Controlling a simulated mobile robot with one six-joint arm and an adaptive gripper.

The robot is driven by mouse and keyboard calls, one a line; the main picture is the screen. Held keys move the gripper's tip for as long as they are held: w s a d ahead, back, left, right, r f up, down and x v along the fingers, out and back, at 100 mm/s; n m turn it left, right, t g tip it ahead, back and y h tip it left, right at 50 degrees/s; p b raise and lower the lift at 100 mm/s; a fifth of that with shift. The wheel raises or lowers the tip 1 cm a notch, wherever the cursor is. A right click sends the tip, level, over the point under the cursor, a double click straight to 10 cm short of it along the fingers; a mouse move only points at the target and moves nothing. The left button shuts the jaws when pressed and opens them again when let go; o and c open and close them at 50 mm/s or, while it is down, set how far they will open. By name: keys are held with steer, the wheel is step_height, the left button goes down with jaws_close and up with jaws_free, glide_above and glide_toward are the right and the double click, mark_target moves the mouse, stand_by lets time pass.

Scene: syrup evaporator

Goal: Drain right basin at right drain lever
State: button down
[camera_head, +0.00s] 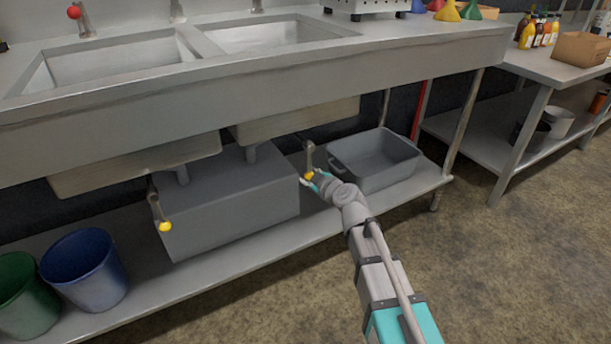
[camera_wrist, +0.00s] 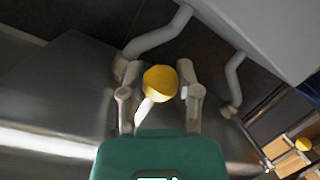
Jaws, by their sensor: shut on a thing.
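The right basin (camera_head: 268,37) is a steel sink set in the counter. Its underside (camera_head: 300,120) shows below the counter. The right drain lever (camera_head: 310,152) hangs under it, a brownish metal arm with a yellow knob (camera_head: 309,175) at its lower end. My gripper (camera_head: 311,181) is at this knob. In the wrist view the yellow knob (camera_wrist: 160,83) sits between the two fingers of my gripper (camera_wrist: 158,88), which are closed on it. The pale lever rod shows below the knob there. Whether liquid is in the basin is not clear.
The left drain lever (camera_head: 158,205) also has a yellow knob. A grey box (camera_head: 230,205) and grey tub (camera_head: 372,160) stand on the lower shelf (camera_head: 250,245). Blue (camera_head: 85,272) and green (camera_head: 22,300) bins are at left. A table (camera_head: 545,66) stands right; floor in front is clear.

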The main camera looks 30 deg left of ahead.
steer(key=shift+w+d, duration=0.2)
steer(key=shift+w, duration=0.1)
steer(key=shift+c, duration=1.9)
jaws_free()
steer(key=shift+o, duration=0.4)
steer(key=shift+s+a, duration=0.1)
steer(key=shift+s, duration=0.05)
steer(key=shift+s, duration=0.1)
